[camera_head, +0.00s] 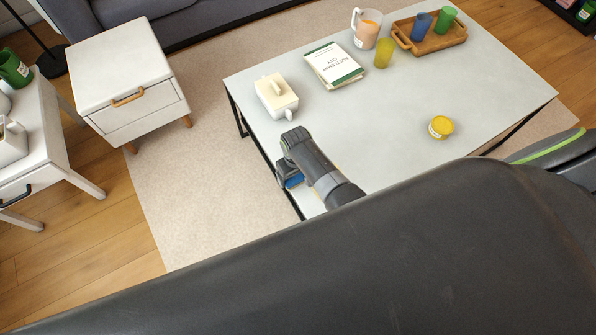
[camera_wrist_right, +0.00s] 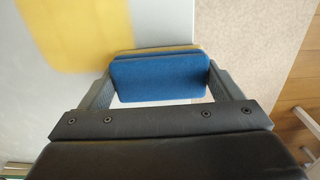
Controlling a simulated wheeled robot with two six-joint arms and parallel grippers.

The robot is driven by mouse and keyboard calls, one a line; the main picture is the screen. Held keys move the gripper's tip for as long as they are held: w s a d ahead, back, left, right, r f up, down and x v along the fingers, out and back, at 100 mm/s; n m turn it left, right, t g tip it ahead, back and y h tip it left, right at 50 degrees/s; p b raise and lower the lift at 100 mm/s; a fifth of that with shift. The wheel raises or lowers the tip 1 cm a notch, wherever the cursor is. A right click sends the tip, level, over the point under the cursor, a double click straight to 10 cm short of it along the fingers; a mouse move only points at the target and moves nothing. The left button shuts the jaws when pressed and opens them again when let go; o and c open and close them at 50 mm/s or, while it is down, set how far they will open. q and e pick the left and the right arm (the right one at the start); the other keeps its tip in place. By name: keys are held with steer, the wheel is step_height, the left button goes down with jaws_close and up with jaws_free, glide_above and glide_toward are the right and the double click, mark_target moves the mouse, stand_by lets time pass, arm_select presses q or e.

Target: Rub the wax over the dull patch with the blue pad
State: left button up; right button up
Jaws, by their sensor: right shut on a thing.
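My right gripper (camera_head: 289,180) is over the near left edge of the grey coffee table (camera_head: 420,85). In the right wrist view its jaws (camera_wrist_right: 160,85) are shut on the blue pad (camera_wrist_right: 160,78), which also shows as a bit of blue in the head view (camera_head: 293,181). A yellow layer shows along the pad's far edge. A broad yellow patch (camera_wrist_right: 80,30) lies on the tabletop beside the pad; I cannot tell whether pad and table touch. In the head view my arm hides most of this patch. A round yellow tin (camera_head: 440,127) stands to the right. My left gripper is not in view.
A cream lidded dish (camera_head: 276,96) stands just beyond my right gripper. A book (camera_head: 333,64), a yellow cup (camera_head: 384,53), a jug (camera_head: 366,28) and a wooden tray (camera_head: 430,42) with cups stand farther back. The table's middle is clear.

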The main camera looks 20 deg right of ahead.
steer(key=shift+s+a, duration=0.2)
steer(key=shift+a, duration=0.5)
steer(key=shift+w+d+r+p, duration=0.1)
steer(key=shift+w+d+p, duration=0.1)
steer(key=shift+d, duration=0.4)
steer(key=shift+w+d+p, duration=0.1)
steer(key=shift+d+p, duration=0.1)
steer(key=shift+d, duration=0.35)
steer(key=shift+s+a, duration=0.25)
steer(key=shift+a, duration=0.95)
steer(key=shift+r+p, duration=0.85)
steer(key=shift+p, duration=0.3)
steer(key=shift+f, duration=0.1)
